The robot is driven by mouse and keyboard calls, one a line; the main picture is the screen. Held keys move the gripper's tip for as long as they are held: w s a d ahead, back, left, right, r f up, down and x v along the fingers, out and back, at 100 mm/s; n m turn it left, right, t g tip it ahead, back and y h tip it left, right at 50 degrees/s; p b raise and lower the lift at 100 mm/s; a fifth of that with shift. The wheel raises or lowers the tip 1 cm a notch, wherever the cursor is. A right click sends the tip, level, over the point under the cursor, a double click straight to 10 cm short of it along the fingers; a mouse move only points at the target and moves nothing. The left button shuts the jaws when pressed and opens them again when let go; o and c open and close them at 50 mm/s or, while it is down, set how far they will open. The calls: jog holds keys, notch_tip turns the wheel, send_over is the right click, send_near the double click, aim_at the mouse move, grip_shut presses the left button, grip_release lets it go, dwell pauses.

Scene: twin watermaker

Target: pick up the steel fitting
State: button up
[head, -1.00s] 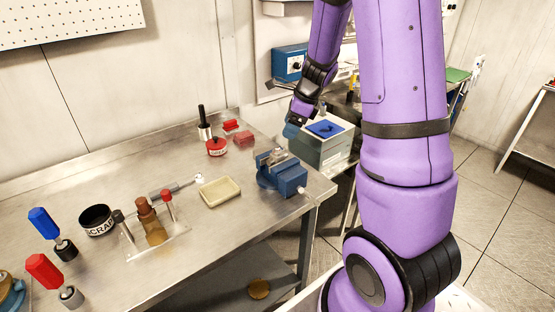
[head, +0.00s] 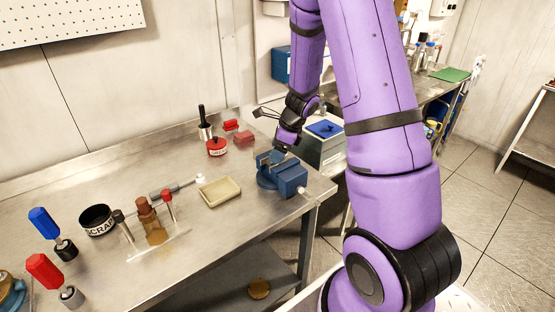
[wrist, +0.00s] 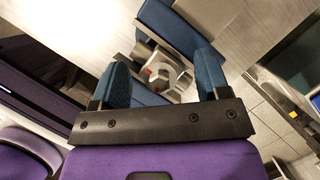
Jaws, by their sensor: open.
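The steel fitting (wrist: 166,74) is a grey metal piece with small red marks, seen in the wrist view at the blue vise (wrist: 168,28). The vise (head: 288,180) stands at the right end of the steel workbench in the head view. My gripper (wrist: 161,62) is open, its two blue fingers apart with the fitting showing between them. In the head view my gripper (head: 280,149) is right above the vise and largely hides the fitting. I cannot tell whether the fingers reach down beside it or touch it.
A pale shallow tray (head: 220,192) lies left of the vise on the workbench (head: 120,180). A grey box with a blue top (head: 325,130) stands behind the vise.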

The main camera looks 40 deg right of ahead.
jog(key=c, duration=0.9)
jog(key=shift+c, duration=0.2)
